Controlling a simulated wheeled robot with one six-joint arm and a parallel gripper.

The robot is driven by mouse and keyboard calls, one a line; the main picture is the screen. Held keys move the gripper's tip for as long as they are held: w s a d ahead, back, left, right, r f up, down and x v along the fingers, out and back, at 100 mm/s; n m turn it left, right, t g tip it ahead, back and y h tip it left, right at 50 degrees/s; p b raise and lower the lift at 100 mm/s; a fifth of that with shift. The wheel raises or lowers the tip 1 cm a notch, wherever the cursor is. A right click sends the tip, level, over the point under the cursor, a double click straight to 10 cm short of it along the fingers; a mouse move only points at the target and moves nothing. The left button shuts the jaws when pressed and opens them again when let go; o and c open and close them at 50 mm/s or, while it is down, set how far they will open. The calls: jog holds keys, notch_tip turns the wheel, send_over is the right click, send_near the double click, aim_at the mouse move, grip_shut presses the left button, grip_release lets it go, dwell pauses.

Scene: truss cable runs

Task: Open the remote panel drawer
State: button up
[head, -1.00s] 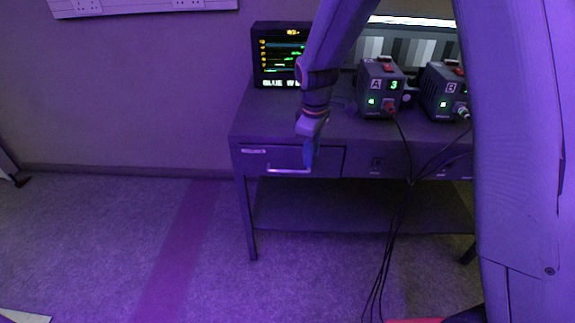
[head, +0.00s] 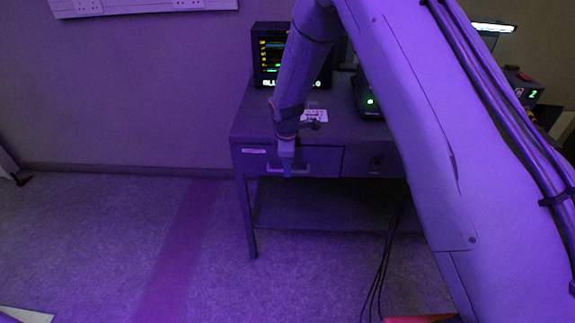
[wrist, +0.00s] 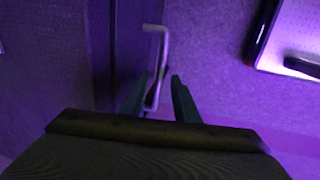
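The drawer (head: 325,161) is at the left of the desk front, with a pale label at its left end. It looks shut, its face flush with the desk. Its pale bar handle (head: 305,171) is partly hidden by my gripper (head: 287,168), which points down at the handle's left part. In the wrist view the handle (wrist: 163,48) stands out from the dark drawer front. My gripper (wrist: 158,80) is open, with its two dark fingers apart on either side of the handle's near part. I see a gap at the right finger; contact at the left finger is unclear.
The desk (head: 250,121) carries a monitor (head: 267,52) and a dark box with a green light (head: 369,99). Black cables (head: 383,265) hang in front of its lower shelf (head: 330,205). The floor (head: 100,240) left of the desk is clear.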

jog(key=shift+f, duration=0.15)
grip_shut()
